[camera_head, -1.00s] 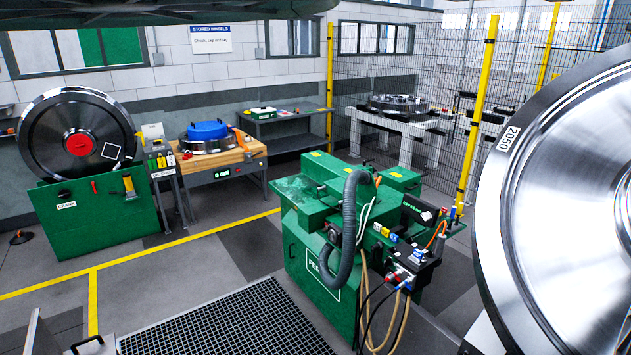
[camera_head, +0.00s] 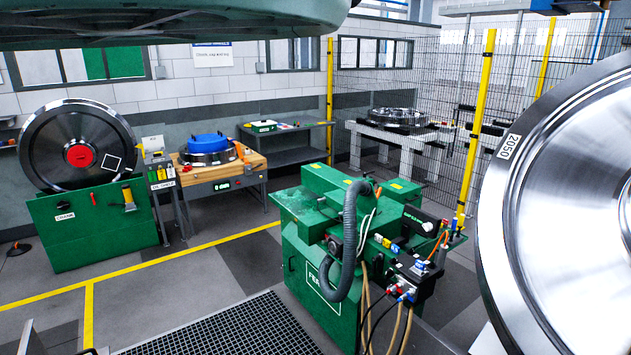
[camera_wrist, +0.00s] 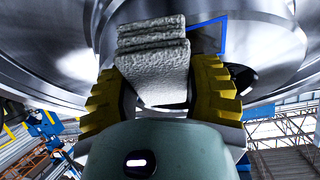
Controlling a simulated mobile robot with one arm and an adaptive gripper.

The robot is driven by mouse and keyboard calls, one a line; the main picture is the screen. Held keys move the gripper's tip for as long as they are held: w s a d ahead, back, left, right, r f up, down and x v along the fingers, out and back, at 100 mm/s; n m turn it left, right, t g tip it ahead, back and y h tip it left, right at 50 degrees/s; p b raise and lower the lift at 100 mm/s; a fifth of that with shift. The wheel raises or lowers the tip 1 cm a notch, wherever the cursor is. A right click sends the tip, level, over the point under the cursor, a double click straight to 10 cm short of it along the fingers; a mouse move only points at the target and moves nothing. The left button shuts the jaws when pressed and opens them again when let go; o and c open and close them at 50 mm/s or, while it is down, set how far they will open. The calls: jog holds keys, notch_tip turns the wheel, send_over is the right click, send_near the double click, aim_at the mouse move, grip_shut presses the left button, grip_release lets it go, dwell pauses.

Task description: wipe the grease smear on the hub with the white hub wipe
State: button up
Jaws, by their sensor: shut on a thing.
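In the wrist view, my gripper (camera_wrist: 158,82) has yellow ridged fingers shut on the white hub wipe (camera_wrist: 155,62), a folded, rough-textured cloth. The wipe stands out beyond the fingers, in front of a large shiny metal wheel (camera_wrist: 62,52) with a round hub. I cannot tell whether the wipe touches the metal. A blue outline (camera_wrist: 221,36) shows on the metal just right of the wipe, partly hidden by it. I cannot make out the grease smear. My gripper is not in the head view, where a large wheel marked 2050 (camera_head: 560,190) fills the right side.
A green machine (camera_head: 335,235) with hoses stands left of the wheel. A wheel with a red centre (camera_head: 78,150) rests in a green stand at the left. A bench (camera_head: 225,172) bears a blue-topped part. A mesh fence (camera_head: 430,75) stands behind.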

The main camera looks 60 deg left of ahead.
jog(key=shift+d+f+b, duration=0.1)
jog(key=shift+d+b, duration=0.5)
jog(key=shift+d, duration=0.55)
jog(key=shift+d+b, duration=0.3)
jog(key=shift+d, duration=0.2)
jog(key=shift+b, duration=0.65)
jog(key=shift+a, duration=0.15)
